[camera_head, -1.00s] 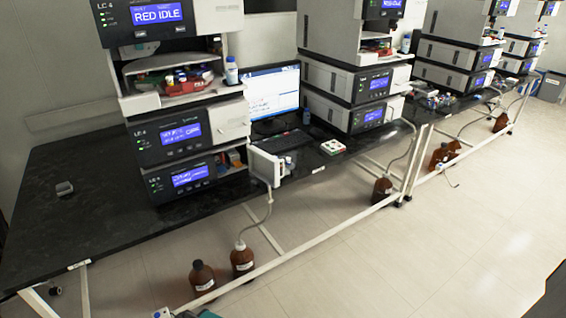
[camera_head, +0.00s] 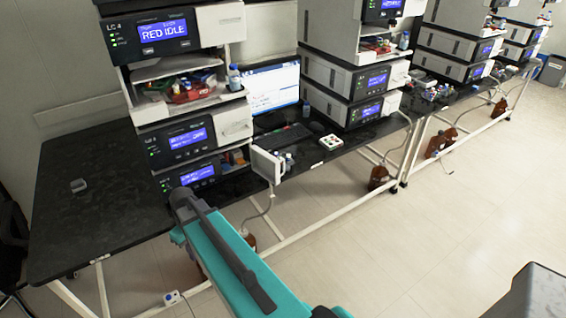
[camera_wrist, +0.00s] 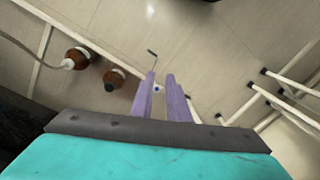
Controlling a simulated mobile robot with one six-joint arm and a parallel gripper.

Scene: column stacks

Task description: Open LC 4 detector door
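The LC 4 stack stands at the left of the head view. Its top unit (camera_head: 160,30) is labelled LC 4 and reads RED IDLE. Below an open shelf, a dark-fronted unit (camera_head: 185,140) has a lit display and a pale front panel (camera_head: 236,122) at its right, which looks closed. I cannot tell from the labels which unit is the detector. My gripper (camera_wrist: 161,75) shows two purple fingers in the wrist view, apart with nothing between them. It points toward the floor. My teal arm reaches up in front of the bench in the head view; the fingers are not visible there.
The shelf (camera_head: 150,72) holds small bottles and trays. A monitor (camera_head: 273,90) and keyboard stand right of the stack. Brown bottles (camera_wrist: 75,57) (camera_wrist: 113,79) stand on the floor.

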